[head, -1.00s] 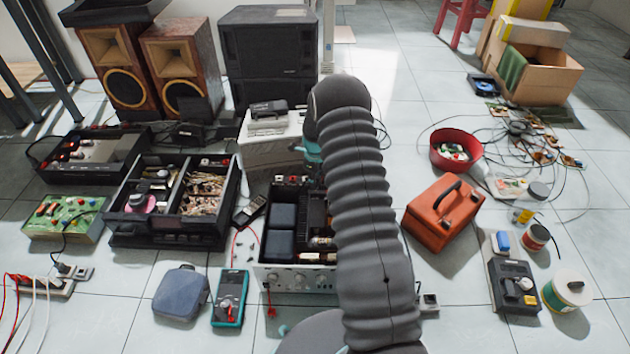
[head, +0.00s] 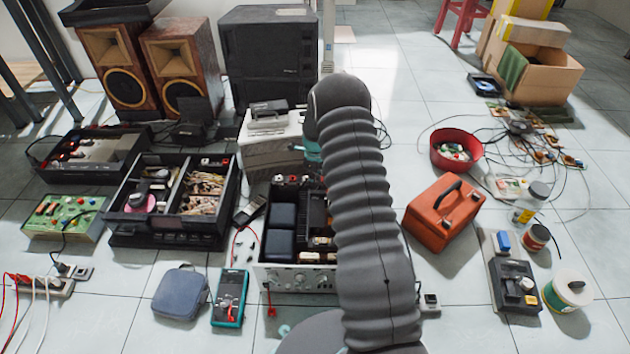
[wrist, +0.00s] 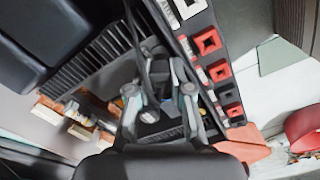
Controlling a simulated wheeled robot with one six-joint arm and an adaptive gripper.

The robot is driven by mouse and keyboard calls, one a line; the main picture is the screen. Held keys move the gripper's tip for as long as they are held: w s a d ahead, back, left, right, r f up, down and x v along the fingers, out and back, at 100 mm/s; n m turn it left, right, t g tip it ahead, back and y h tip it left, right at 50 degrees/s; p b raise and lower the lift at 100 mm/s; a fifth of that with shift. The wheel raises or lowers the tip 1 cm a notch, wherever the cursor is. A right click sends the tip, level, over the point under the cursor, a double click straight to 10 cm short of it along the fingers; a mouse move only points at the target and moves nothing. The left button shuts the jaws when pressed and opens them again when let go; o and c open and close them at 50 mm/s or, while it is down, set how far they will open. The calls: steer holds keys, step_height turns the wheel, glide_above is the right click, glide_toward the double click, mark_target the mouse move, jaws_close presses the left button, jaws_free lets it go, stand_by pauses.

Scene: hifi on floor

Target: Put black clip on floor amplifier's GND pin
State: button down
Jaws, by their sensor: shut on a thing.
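The open amplifier (head: 297,278) stands on the floor in the middle of the head view, with a silver front panel and dark blocks inside. In the wrist view its dark block (wrist: 45,30) is at upper left, and red and white sockets (wrist: 207,42) line a dark strip at right. My gripper (wrist: 163,75) is over this inside area, its two grey fingers close together. It is shut on a small dark thing, seemingly the black clip (wrist: 158,72), mostly hidden between the fingers. A dark lead (wrist: 139,35) runs up from there. I cannot single out the GND pin.
Left of the amplifier are a parts box (head: 172,238), a blue pouch (head: 181,292) and a teal multimeter (head: 229,297). A red toolbox (head: 443,213) stands to the right. A white unit (head: 270,130) stands behind.

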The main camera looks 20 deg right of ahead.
steer(key=shift+f+b, duration=0.55)
steer(key=shift+f, duration=0.15)
stand_by(1.4)
steer(key=c, duration=1)
jaws_free()
step_height(320, 180, up, 12)
